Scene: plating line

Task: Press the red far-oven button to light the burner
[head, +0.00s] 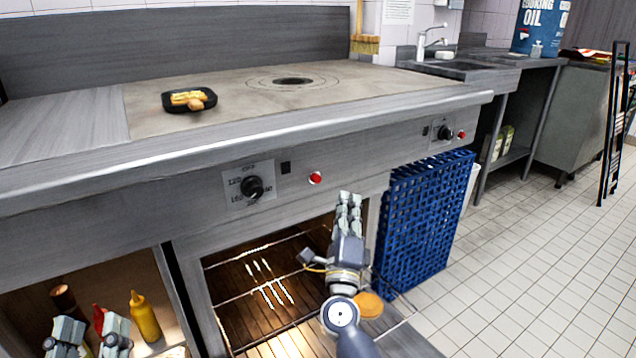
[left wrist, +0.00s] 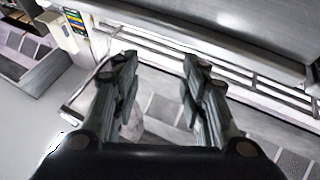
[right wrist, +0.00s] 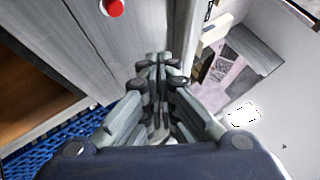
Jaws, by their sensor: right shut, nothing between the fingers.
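Two red buttons show on the steel front panel in the head view: the far red button (head: 461,134) at the right and the near red button (head: 316,178) at mid-panel. My right gripper (head: 349,196) is shut and empty, its fingers pointing up below the panel, right of the near button and left of the far one. In the right wrist view a red button (right wrist: 112,7) lies at the top edge, apart from the fingertips (right wrist: 158,60); I cannot tell which button it is. My left gripper (head: 88,338) is open and empty, low at the left.
Black knobs (head: 252,188) (head: 444,132) sit beside the buttons. A blue crate (head: 425,215) stands below the panel, right of the open, lit oven (head: 235,275). A black tray (head: 168,104) with food is on the cooktop. A yellow bottle (head: 145,318) stands low left. The right floor is mostly clear.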

